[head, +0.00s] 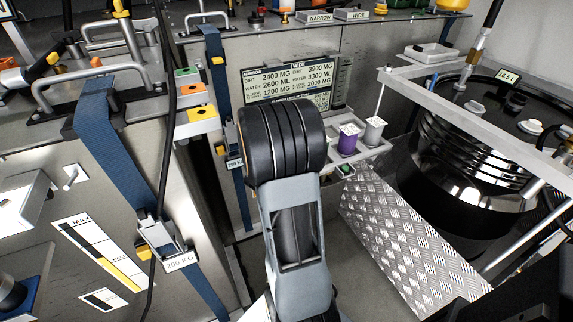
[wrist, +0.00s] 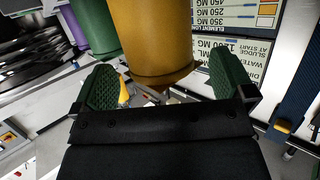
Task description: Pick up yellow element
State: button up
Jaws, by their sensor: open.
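The yellow element (wrist: 152,40) is a large yellow-orange cylinder at the top middle of the wrist view. Its rounded near end shows between the two green-padded fingers of my gripper (wrist: 164,78). The fingers are spread apart, one on each side of it, and are not shut on it. How deep it sits between them is hard to tell. In the head view my arm covers the place where the yellow element and my fingers are, so neither shows there.
A green element (wrist: 95,25) stands close left of the yellow one, with a purple element (wrist: 72,25) beyond. The purple element (head: 348,139) and a grey element (head: 373,131) sit in a rack right of my arm. A blue strap (wrist: 295,90) and label panel (wrist: 235,40) are at right.

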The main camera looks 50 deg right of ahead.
jog(key=shift+x, duration=1.65)
jog(key=shift+c, duration=0.3)
jog(key=c, duration=1.5)
jog(key=shift+r, duration=0.1)
jog(key=shift+c, duration=0.4)
jog(key=shift+r, duration=0.1)
